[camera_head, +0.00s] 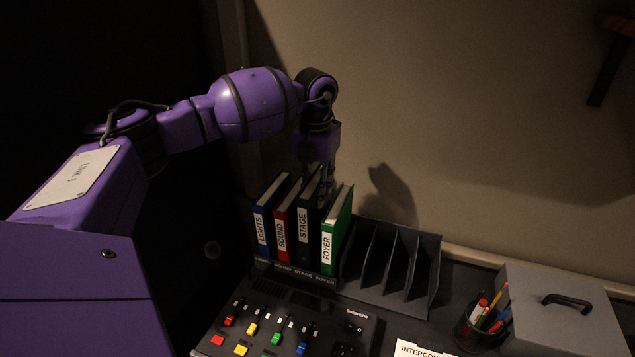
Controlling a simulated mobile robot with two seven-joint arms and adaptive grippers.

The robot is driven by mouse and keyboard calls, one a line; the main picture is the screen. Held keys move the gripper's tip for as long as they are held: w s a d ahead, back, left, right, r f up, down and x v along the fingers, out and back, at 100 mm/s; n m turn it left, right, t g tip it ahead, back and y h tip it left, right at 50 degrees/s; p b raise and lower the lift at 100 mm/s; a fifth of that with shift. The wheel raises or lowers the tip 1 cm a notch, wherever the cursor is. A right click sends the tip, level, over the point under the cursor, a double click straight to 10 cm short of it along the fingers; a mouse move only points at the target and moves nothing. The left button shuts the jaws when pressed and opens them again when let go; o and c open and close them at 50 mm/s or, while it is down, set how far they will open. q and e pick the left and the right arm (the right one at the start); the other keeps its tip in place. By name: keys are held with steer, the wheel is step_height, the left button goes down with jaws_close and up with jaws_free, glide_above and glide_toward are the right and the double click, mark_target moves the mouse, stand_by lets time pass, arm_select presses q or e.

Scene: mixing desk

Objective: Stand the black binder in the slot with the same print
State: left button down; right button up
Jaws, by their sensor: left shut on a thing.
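The black binder (304,238), printed STAGE, stands upright in the rack between the red SOUND binder (281,233) and the green FOYER binder (332,241). The blue LIGHTS binder (262,228) is at the left end. The rack's front strip (300,273) carries prints including STAGE and FOYER, and the black binder is in line with STAGE. Whether its bottom rests on the slot floor is hidden. My left gripper (325,190) comes down from above and is shut on the top of the black binder; its fingertips are dark and partly hidden. My right gripper is out of view.
Empty grey slots (420,270) stand to the right of the binders. A mixing panel (300,315) with coloured buttons lies in front. A pen cup (478,328), a grey box with a handle (565,310) and a white INTERCOM card (413,350) are at the right.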

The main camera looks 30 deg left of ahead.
arm_select(q)
step_height(320, 180, down, 5)
steer(key=shift+r+b, duration=0.15)
steer(key=shift+b, duration=0.8)
stand_by(0.5)
stand_by(0.5)
stand_by(0.9)
